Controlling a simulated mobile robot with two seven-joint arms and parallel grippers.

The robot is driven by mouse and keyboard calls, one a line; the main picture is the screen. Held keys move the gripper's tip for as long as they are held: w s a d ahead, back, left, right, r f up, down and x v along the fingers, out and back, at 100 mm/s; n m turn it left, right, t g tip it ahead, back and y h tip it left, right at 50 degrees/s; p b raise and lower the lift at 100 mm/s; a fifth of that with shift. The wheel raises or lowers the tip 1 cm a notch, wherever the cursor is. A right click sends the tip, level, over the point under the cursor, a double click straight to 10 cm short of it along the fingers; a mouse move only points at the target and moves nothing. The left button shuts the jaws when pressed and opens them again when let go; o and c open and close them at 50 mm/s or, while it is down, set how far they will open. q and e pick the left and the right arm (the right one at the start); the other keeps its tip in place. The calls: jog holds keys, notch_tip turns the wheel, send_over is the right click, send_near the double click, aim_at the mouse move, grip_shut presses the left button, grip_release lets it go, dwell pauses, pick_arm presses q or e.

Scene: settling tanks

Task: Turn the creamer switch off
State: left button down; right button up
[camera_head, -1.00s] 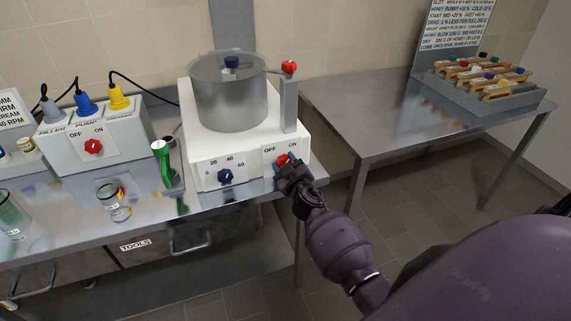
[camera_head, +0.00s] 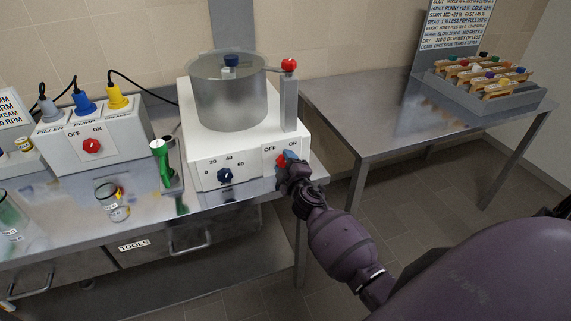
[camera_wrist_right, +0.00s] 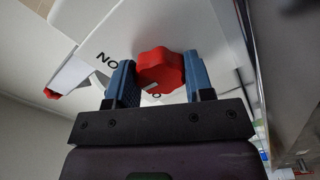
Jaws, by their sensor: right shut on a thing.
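The creamer (camera_head: 200,147) is a white box with a steel drum on top, standing on the steel bench. Its red switch knob (camera_head: 281,161) is on the front right, below the OFF and ON labels, and my gripper partly hides it. In the right wrist view the red knob (camera_wrist_right: 160,70) sits between the two blue fingers and a small white mark shows on it. My right gripper (camera_head: 287,160) is shut on this knob; it also shows in the right wrist view (camera_wrist_right: 160,80). My left gripper is not in view.
A blue speed dial (camera_head: 224,176) sits left of the switch. A post with a red ball (camera_head: 289,66) stands above it. A control box with another red OFF/ON knob (camera_head: 91,146), a green tool (camera_head: 161,165) and a jar (camera_head: 112,203) are to the left.

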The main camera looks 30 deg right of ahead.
jog(key=n, duration=0.3)
jog(key=shift+n, duration=2.2)
jog(key=o, duration=0.9)
jog(key=v, duration=1)
jog(key=shift+s+a, duration=0.2)
jog(key=shift+s, duration=0.15)
